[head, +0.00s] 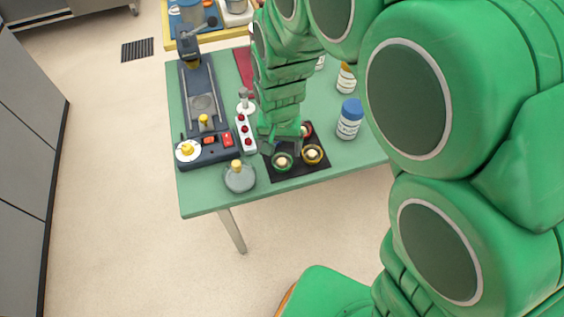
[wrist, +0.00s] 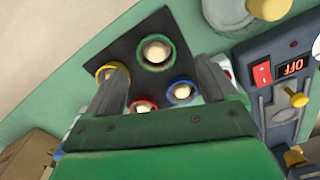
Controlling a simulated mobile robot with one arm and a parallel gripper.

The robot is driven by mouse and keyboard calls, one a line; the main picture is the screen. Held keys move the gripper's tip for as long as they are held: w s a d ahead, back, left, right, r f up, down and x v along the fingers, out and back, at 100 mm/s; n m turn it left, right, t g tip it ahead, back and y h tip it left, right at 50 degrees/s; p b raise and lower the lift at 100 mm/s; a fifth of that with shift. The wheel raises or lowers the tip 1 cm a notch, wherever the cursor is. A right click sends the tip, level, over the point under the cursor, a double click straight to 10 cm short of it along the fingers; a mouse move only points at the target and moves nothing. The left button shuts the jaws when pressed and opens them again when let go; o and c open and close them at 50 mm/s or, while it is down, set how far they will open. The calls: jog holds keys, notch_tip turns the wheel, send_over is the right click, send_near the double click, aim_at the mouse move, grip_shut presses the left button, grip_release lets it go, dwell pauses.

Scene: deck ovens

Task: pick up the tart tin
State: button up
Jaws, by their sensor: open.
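Several small round tins with coloured rims and pale centres stand on a black mat (head: 283,177). I cannot tell which is meant by the tart tin. The green-rimmed tin (head: 282,168) is nearest the mat's front edge; in the wrist view it (wrist: 155,67) shows just beyond my fingertips. The yellow-rimmed tin (head: 312,161) is to its right, partly behind a finger in the wrist view. A red-rimmed tin (wrist: 143,105) and a blue-rimmed tin (wrist: 181,92) show between my fingers. The blue one is hidden in the head view. My gripper (head: 282,150) is open and empty, above the mat, pointing down.
A switch strip with red buttons (head: 246,134) and a dark device with a red switch (head: 210,146) are left of the mat. A glass-like round vessel with a yellow knob (head: 239,179) is at front left. A blue-capped jar (head: 349,119) is at right.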

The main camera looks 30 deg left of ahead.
aim_at(282, 165)
jog(key=shift+w+d+f, duration=0.1)
jog(key=shift+w+f, duration=0.05)
jog(key=shift+f, duration=1.5)
jog(key=shift+w+d+f, duration=0.1)
jog(key=shift+f, duration=1.5)
jog(key=shift+c, duration=0.2)
jog(key=c, duration=1.1)
jog(key=shift+o, duration=0.2)
jog(key=shift+r, duration=0.15)
jog(key=shift+w+a+r, duration=0.1)
jog(key=shift+r, duration=0.5)
jog(key=s+d+r, duration=1)
jog(key=r, duration=0.1)
jog(key=shift+r, duration=0.3)
